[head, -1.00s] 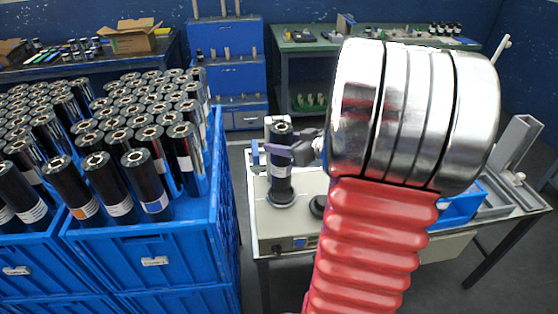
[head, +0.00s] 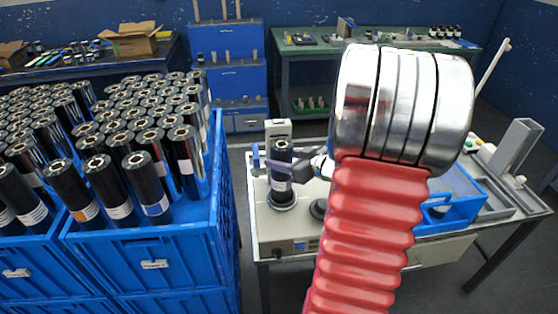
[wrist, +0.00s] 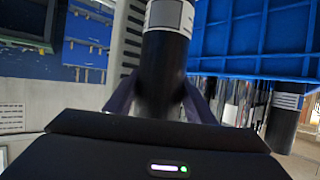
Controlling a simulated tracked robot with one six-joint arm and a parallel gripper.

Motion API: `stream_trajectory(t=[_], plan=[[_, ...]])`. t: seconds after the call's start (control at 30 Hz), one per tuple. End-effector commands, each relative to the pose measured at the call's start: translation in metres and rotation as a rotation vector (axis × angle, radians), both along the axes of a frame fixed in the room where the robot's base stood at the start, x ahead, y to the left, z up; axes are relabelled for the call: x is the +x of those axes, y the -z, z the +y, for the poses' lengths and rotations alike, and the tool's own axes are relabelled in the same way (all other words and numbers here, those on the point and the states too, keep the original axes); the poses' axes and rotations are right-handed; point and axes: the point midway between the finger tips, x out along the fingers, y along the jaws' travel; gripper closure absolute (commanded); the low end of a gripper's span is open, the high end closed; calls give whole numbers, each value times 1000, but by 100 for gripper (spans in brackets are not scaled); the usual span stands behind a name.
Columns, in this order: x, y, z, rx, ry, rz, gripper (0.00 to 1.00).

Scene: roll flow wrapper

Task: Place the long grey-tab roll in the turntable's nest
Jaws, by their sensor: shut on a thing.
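The long roll (head: 281,186) is black with a pale label near its lower end and stands upright over the turntable's nest (head: 281,204), a dark round base on the bench machine. Its lower end appears to meet the nest, but I cannot tell whether it is seated. My gripper (head: 283,165) has its purple fingers shut on the roll's upper part. In the wrist view the roll (wrist: 165,58) runs up from between the fingers (wrist: 162,105), with a grey-and-white label (wrist: 170,14).
Blue crates (head: 150,240) packed with upright black rolls stand at the left. A second dark disc (head: 319,209) sits right of the nest. A blue tray (head: 455,215) lies on the bench's right side. My arm hides the bench's middle.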

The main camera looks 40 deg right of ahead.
Motion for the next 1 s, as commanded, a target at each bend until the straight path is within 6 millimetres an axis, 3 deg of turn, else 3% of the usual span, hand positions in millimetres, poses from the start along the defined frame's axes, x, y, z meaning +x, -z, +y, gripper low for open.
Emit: stream_trajectory(t=[0.3,0.33,0.5,0.6,1.0], plan=[[0,0,-1,0,1,-3,100],[0,2,0,1,1,0,50],[0,2,0,1,1,0,38],[0,2,0,1,1,0,32],[-4,-3,-1,-2,1,-1,32]])
